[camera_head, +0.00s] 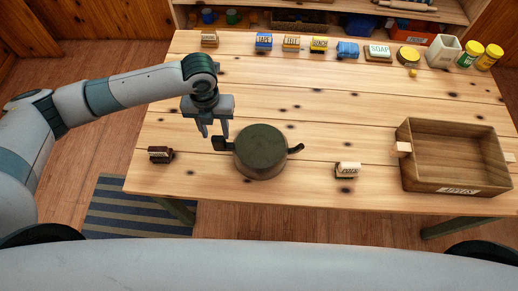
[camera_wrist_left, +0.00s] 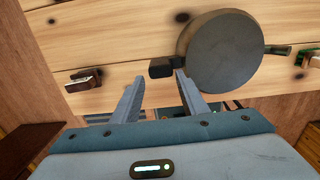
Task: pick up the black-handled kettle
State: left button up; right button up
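The kettle (camera_head: 261,152) is a dark, round vessel standing on the wooden table, with a black handle (camera_head: 220,143) on its left and a short dark spout (camera_head: 296,149) on its right. My left gripper (camera_head: 214,132) points down just above and behind the handle. It is open and empty. In the left wrist view the kettle (camera_wrist_left: 222,52) is at the upper right, and the handle (camera_wrist_left: 164,67) lies just beyond the gap between the fingertips (camera_wrist_left: 158,78), closer to the right finger. I cannot tell whether a finger touches it. My right gripper is not in view.
A small dark block (camera_head: 160,155) lies left of the kettle, and a labelled block (camera_head: 347,170) lies to its right. A wooden open box (camera_head: 455,178) stands at the table's right. Labelled blocks, a soap piece (camera_head: 378,52) and yellow-lidded jars (camera_head: 470,54) line the back edge.

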aim_at(218, 138)
pick_arm(q)
jog(key=shift+f+p, duration=0.25)
jog(key=shift+p, duration=0.1)
notch_tip(218, 138, down, 4)
jog(key=shift+w+p, duration=0.15)
jog(key=shift+p, duration=0.8)
jog(key=shift+f, duration=0.35)
jog(key=shift+c, duration=0.4)
grip_shut()
